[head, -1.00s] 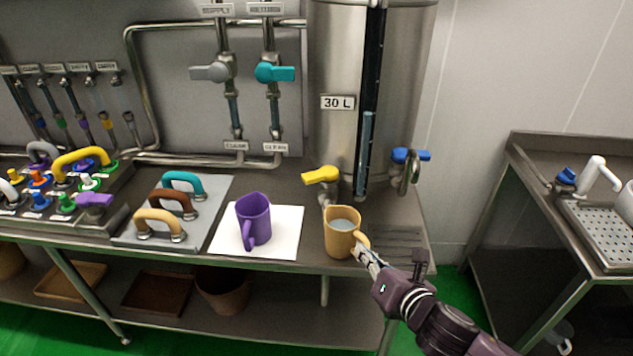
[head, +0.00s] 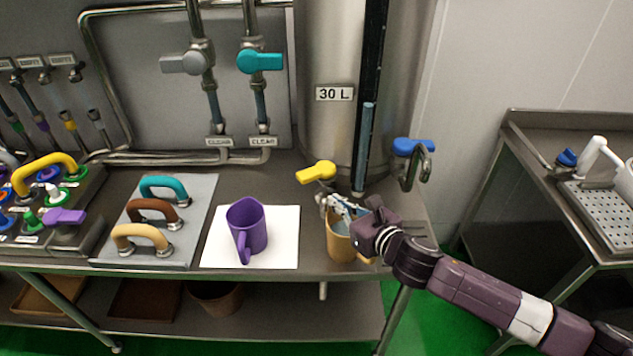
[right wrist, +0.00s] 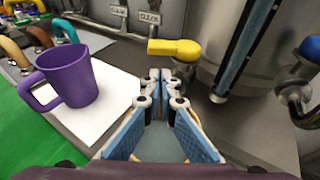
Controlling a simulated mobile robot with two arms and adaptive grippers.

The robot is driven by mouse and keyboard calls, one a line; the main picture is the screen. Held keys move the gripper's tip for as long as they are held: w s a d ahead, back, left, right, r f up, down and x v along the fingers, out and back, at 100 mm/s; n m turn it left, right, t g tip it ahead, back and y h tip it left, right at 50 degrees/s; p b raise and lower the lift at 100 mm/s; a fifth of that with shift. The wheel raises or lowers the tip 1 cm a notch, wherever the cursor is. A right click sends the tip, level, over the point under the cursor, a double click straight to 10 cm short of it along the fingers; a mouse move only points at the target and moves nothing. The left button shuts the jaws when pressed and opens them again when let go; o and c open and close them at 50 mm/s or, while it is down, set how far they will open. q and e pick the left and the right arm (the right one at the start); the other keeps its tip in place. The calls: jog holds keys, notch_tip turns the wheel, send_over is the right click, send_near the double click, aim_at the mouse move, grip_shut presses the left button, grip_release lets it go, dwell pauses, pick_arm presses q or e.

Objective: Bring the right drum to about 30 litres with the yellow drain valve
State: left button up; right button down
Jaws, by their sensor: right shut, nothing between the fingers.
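The steel drum (head: 335,140) carries a "30 L" label (head: 335,94). Its dark sight gauge (head: 374,60) shows a pale blue column (head: 366,140) whose top sits about level with the label's lower edge. The yellow drain valve handle (head: 315,172) points left at the drum's foot; it also shows in the right wrist view (right wrist: 175,48). An orange mug (head: 339,246) with liquid stands below, partly hidden by my right gripper (head: 328,203). That gripper is shut and empty, above the mug, its fingertips just below the yellow handle, apart from it in the wrist view. My left gripper is out of view.
A purple mug (head: 247,226) stands on a white sheet (head: 283,248) to the left. A blue-handled tap (head: 412,147) is right of the gauge. Grey (head: 187,63) and teal (head: 260,61) valves sit above. Coloured handles fill the bench's left side.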

aim_at(304, 178)
jog(key=x, duration=0.3)
jog(key=p+x, duration=0.1)
jog(key=x, duration=0.2)
jog(key=r+x, duration=0.1)
jog(key=x, duration=0.3)
jog(key=shift+w+a+r+p, duration=0.1)
jog(key=shift+a+p, duration=0.05)
jog(key=shift+p, duration=0.25)
jog(key=shift+w+a+m+t+h+b, duration=0.15)
jog(key=shift+a+m+t+h+b, duration=0.3)
jog(key=shift+m+h, duration=0.4)
jog(key=shift+a, duration=0.15)
jog(key=shift+w+a+m+t+h+b, duration=0.25)
jog(key=shift+a+m+h, duration=0.1)
jog(key=shift+m+h, duration=0.3)
jog(key=shift+w+a+m+t+h+b, duration=0.25)
jog(key=shift+a+m+h, duration=0.15)
jog(key=shift+h, duration=0.3)
jog(key=shift+w+a+m+h, duration=0.15)
jog(key=shift+w+m+h, duration=0.05)
jog(key=shift+m+h, duration=0.35)
jog(key=shift+w+a, duration=0.2)
jog(key=shift+w, duration=0.1)
jog(key=shift+a, duration=0.1)
